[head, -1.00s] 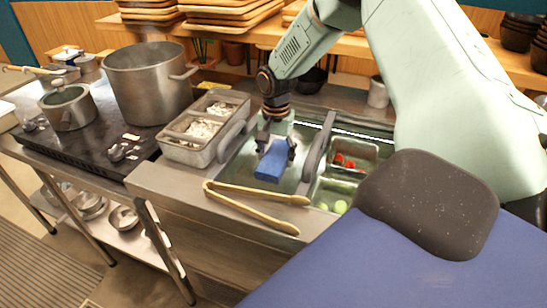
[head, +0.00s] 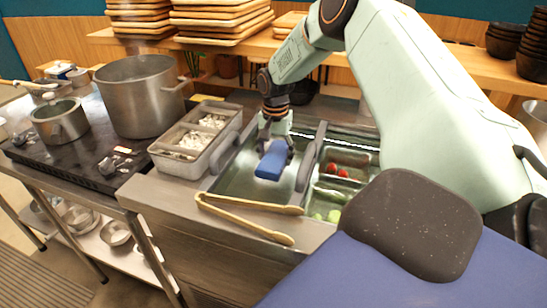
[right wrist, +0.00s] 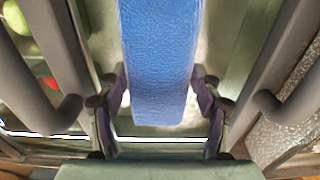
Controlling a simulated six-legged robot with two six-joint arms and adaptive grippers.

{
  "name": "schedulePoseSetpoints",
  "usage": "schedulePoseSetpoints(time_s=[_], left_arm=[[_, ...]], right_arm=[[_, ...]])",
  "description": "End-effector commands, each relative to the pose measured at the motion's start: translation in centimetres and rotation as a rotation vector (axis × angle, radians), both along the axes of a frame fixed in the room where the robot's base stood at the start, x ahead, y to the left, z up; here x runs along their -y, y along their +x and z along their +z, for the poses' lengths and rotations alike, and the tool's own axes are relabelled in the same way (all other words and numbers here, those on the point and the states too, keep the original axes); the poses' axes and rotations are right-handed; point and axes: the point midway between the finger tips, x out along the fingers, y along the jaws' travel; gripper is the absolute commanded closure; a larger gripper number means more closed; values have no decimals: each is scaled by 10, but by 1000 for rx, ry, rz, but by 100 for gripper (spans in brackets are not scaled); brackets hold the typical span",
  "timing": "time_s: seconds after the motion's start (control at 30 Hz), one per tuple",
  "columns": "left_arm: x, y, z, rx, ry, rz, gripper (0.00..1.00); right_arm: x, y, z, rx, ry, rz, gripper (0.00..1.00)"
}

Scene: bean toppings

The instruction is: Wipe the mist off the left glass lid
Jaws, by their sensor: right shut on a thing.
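My right gripper (head: 273,146) is shut on a blue sponge (head: 271,163), which also fills the middle of the right wrist view (right wrist: 160,60) between the two fingers. The sponge is over the left glass lid (head: 236,183), a greenish pane set in the counter. One grey bar handle (head: 311,160) stands to the right of the sponge, and another grey handle (head: 228,134) stands to its left. The pane looks pale and greenish, but I cannot tell how much mist is on it, nor whether the sponge touches it. My left gripper is not in view.
Wooden tongs (head: 240,216) lie in front of the lid. A metal tray of white toppings (head: 186,158) stands to its left. Red and green toppings (head: 334,171) sit in compartments to the right. A large pot (head: 143,95) and a small pot (head: 60,121) stand at the left.

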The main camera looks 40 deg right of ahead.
Motion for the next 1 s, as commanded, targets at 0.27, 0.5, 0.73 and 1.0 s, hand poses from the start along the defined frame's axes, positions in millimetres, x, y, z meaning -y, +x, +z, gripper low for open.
schedulePoseSetpoints(time_s=[0.27,0.5,0.73,1.0], left_arm=[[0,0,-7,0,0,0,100],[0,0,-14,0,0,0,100],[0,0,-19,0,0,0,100],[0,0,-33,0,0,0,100]], right_arm=[[18,9,-2,1,-2,-2,71],[32,15,-1,-1,0,-1,71],[39,19,-1,0,-2,-2,71],[58,29,0,-1,-3,-2,71]])
